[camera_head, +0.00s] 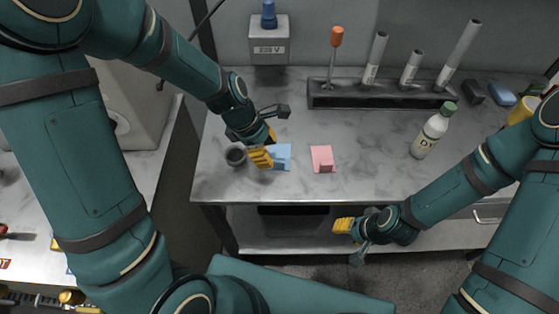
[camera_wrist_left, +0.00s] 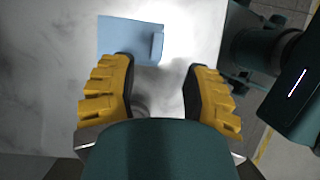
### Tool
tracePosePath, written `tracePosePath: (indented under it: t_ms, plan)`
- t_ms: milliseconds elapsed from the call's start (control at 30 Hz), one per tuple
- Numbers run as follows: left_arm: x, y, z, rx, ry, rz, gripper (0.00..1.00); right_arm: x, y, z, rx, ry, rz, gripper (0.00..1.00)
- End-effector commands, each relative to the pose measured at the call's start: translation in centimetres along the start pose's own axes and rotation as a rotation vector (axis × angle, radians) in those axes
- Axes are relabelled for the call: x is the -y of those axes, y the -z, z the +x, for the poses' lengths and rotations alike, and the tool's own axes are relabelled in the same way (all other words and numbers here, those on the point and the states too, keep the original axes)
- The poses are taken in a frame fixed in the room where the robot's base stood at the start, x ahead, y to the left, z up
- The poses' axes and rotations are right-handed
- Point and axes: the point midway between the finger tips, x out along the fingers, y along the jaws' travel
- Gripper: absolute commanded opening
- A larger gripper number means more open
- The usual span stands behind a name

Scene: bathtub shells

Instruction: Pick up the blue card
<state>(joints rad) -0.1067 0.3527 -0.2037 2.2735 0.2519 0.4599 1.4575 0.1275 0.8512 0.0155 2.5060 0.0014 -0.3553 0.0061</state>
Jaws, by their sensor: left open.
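The blue card (camera_head: 281,155) lies on the grey marbled table, and a small raised blue block shows at one side of it. In the left wrist view the blue card (camera_wrist_left: 125,38) lies ahead of the fingertips, its raised part at its right end. My left gripper (camera_head: 262,149) is above the table at the card's left side and hides part of it. In the left wrist view its yellow fingers (camera_wrist_left: 158,65) are apart with nothing between them. My right gripper (camera_head: 345,226) hangs in front of the table's front edge; whether its fingers are apart is unclear.
A pink card (camera_head: 322,158) lies right of the blue one. A dark round cup (camera_head: 236,156) stands close left of my left gripper. A white bottle with a green cap (camera_head: 434,131) stands to the right. A dark rack (camera_head: 380,96) with tubes and a screwdriver is behind.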

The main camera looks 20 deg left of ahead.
Motion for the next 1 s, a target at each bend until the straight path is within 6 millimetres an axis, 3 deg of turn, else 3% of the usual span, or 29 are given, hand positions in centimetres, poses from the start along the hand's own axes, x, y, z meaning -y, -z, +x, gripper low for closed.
tracePosePath:
  t_ms: [333,600,867,900,1000]
  plan:
    - [-0.1,-0.1,2.4,0.0,0.002,0.0,0.48,-0.3,-0.4,0.8,0.008,0.001,-0.002,0.47]
    - [-0.4,-0.3,6.2,0.001,0.002,0.001,0.48,-0.8,-0.6,2.2,0.013,0.001,-0.005,0.47]
    - [-0.4,-0.3,6.4,0.001,0.0,0.0,0.48,-0.8,-0.6,2.1,0.011,0.001,-0.005,0.47]
    - [-0.4,-0.3,6.4,0.001,0.0,0.0,0.44,-0.8,-0.6,2.1,0.011,0.001,-0.005,0.47]
    - [-0.4,-0.3,6.4,0.001,0.0,0.0,0.09,-0.8,-0.6,2.1,0.011,0.001,-0.005,0.47]
